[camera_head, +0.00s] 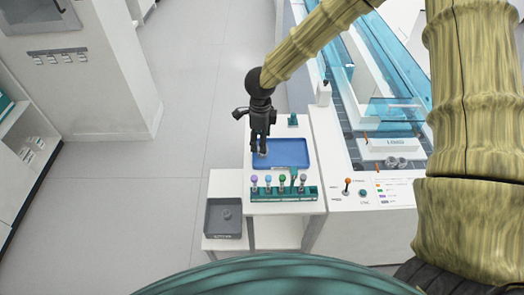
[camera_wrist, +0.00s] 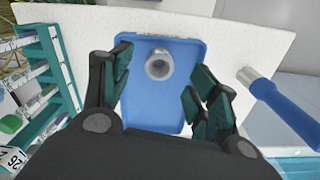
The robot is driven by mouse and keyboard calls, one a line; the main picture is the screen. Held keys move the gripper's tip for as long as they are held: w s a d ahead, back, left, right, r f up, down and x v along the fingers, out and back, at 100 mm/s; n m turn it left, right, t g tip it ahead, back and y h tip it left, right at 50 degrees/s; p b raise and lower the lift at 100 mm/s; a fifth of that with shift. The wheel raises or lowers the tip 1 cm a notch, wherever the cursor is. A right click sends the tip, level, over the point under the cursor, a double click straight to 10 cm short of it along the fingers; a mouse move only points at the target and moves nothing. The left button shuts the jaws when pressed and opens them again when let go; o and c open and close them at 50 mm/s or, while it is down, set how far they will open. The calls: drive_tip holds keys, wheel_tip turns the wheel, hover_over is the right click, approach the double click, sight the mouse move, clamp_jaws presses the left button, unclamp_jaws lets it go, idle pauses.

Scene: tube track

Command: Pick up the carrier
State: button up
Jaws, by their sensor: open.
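The carrier (camera_wrist: 159,65) is a small grey round holder with a hollow top, and it sits on the blue tray (camera_wrist: 150,110) near one edge in the wrist view. The tray (camera_head: 290,152) also shows in the head view, where my gripper hides most or all of that carrier. My gripper (camera_head: 262,150) points down over the tray's left part. In the wrist view my gripper (camera_wrist: 158,75) is open, with one dark, teal-padded finger on each side and the carrier ahead between them. I see no contact.
A teal rack (camera_head: 285,193) with several capped tubes stands in front of the tray. A grey bin (camera_head: 224,218) is lower left. The track machine (camera_head: 395,146), with more grey rings, is on the right. A blue-handled tool (camera_wrist: 285,98) lies right in the wrist view.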

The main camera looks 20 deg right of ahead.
drive_tip(key=shift+s+d+f+p, duration=0.1)
drive_tip(key=shift+f+p, duration=0.15)
drive_tip(key=shift+f, duration=0.65)
drive_tip(key=shift+d+f+p, duration=0.15)
drive_tip(key=shift+f+p, duration=0.15)
drive_tip(key=shift+f, duration=0.65)
drive_tip(key=shift+s+d+f+p, duration=0.1)
drive_tip(key=shift+f+p, duration=0.15)
drive_tip(key=shift+f, duration=0.65)
drive_tip(key=c, duration=0.9)
